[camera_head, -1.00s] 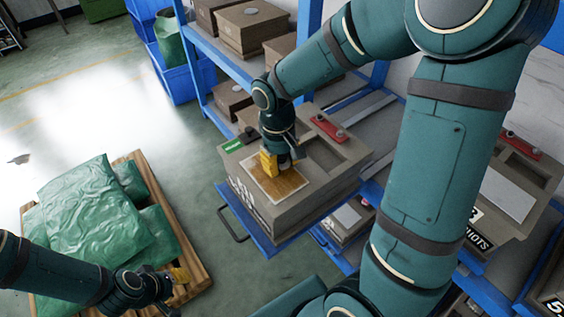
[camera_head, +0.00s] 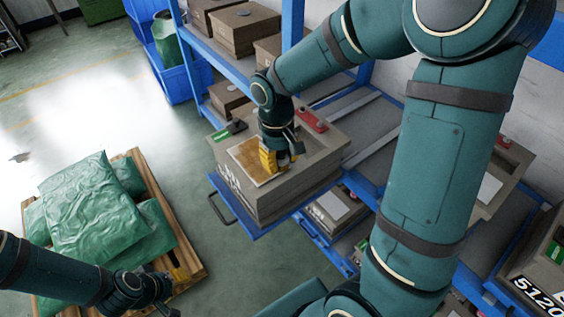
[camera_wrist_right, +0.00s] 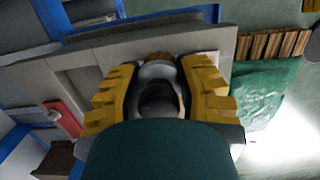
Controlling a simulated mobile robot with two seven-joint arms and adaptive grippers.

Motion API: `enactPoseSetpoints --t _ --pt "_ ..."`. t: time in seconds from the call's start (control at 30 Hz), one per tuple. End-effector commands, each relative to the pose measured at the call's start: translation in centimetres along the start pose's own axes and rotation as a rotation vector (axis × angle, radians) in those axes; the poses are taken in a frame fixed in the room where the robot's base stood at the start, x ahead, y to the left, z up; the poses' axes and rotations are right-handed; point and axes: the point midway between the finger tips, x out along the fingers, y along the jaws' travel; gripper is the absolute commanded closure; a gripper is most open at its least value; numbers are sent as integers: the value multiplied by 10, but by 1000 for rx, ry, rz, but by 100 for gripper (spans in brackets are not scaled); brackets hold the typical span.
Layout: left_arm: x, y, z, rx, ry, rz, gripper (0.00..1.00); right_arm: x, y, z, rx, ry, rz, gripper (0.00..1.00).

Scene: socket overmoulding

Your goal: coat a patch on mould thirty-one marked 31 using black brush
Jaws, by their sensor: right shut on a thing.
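A grey-brown mould (camera_head: 275,200) sits on a blue pull-out shelf under my right gripper. Its side marking is too blurred to read. A square patch (camera_head: 247,158) on its top looks brownish-yellow. My right gripper (camera_head: 281,162) points down over the patch's right edge. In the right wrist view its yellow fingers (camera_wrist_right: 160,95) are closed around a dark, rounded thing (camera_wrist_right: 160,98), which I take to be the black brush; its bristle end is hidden. My left gripper (camera_head: 176,276) is low at the left, over the pallet's edge, and its fingers are too small to judge.
A wooden pallet (camera_head: 190,262) with green sacks (camera_head: 92,205) stands on the floor at left. A blue rack (camera_head: 330,88) holds other moulds behind and right. A red clamp-like part (camera_head: 312,120) and a green-and-dark item (camera_head: 228,131) lie on the mould's top.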

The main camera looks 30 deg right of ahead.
Motion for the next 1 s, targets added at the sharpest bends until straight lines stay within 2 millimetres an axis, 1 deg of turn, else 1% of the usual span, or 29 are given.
enactPoseSetpoints --t 0.03,0.5,0.67,1.0 --pt "-7 2 -2 -1 2 0 59 -8 0 0 0 -1 0 100" --pt "-42 14 -6 -1 2 7 59 -48 0 -3 -1 -1 0 100" --pt "-48 16 -6 -1 2 9 59 -54 0 -4 -1 -1 0 100" --pt "-48 15 -6 -1 1 9 59 -54 0 -4 -1 -2 0 100"
